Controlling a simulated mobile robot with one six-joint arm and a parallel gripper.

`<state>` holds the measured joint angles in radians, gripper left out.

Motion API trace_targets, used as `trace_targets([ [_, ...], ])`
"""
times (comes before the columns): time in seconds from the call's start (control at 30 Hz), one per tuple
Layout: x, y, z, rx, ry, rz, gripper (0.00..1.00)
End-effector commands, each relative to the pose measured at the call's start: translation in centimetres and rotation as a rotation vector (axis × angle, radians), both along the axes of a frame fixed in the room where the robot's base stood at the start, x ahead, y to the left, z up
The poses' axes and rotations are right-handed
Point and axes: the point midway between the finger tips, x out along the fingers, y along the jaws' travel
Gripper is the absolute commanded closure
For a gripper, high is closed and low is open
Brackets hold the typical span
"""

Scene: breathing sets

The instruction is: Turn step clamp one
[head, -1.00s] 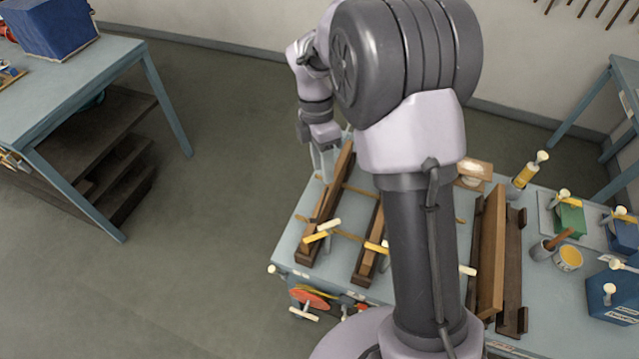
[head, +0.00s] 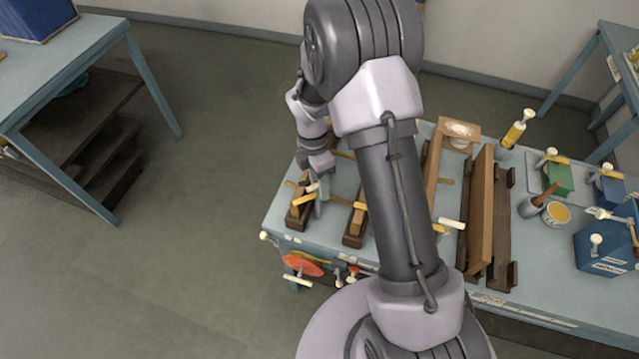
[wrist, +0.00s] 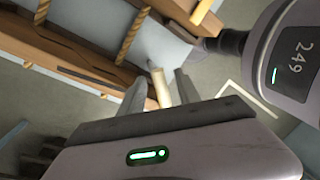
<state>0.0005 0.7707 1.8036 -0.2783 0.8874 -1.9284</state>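A clamp with a yellow bar (head: 304,199) sits at the front end of the left wooden rail (head: 299,217). My gripper (head: 319,195) is low over that end, next to the clamp. In the wrist view my gripper (wrist: 160,88) has its two fingers apart, with a cream handle (wrist: 160,89) between them. Gaps show on both sides of the handle, so it does not look gripped. Another yellow clamp bar (head: 359,205) lies on the second rail (head: 354,227), right of my gripper. My arm hides part of the rails and the bench middle.
The blue-grey bench (head: 328,233) carries a long wooden board (head: 481,215) on dark supports to the right. A yellow-filled pot (head: 557,214) and a blue box (head: 604,250) stand further right. Red and cream tools (head: 303,264) hang below the front edge. Open floor lies left.

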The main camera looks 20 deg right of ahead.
Motion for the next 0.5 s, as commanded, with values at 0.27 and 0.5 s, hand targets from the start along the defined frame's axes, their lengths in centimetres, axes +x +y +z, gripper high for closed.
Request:
trace_targets([
  [0.27,0.02,0.00,0.04,0.000,0.000,0.000,1.00],
  [0.5,0.01,0.00,0.04,0.000,0.000,0.000,1.00],
])
